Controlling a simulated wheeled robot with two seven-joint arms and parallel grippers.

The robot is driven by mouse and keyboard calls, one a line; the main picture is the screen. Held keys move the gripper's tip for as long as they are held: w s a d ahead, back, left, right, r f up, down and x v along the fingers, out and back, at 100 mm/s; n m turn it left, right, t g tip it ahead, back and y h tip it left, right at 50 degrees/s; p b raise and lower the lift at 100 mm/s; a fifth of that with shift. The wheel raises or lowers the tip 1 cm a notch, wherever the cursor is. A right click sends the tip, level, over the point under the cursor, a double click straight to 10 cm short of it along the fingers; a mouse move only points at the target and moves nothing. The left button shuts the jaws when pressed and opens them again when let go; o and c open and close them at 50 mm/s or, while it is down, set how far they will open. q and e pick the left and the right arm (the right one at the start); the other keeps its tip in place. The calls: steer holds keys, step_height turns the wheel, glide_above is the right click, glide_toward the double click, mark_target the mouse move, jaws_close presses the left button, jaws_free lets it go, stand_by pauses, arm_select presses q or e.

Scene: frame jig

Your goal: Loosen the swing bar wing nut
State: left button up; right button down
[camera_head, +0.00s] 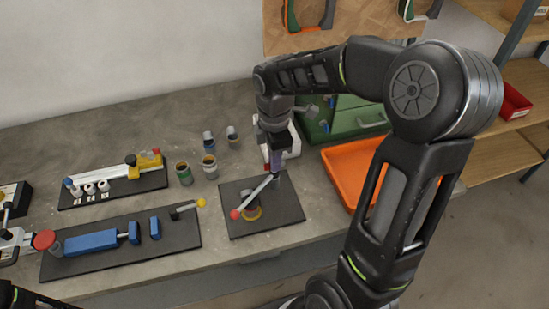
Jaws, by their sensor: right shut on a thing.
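The swing bar (256,191) is a pale metal bar with a red ball (235,214) at its near left end. It sits on a dark square base plate (288,212) and slants up to the right. A round brass-coloured part (252,212) is under the bar near the ball. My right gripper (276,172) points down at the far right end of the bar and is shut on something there. The wing nut is not distinguishable; the gripper covers that spot. My left gripper is out of view; only a dark bit of my left arm shows at the bottom left corner.
Several small cups (184,173) stand behind. An orange tray (350,165) and green box (358,119) are at right. Some bare bench lies at the front.

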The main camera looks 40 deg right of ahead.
stand_by(0.4)
steer(key=c, duration=1.6)
jaws_free()
steer(key=shift+o, duration=0.2)
steer(key=shift+r+b, duration=0.35)
steer(key=shift+r, duration=3.55)
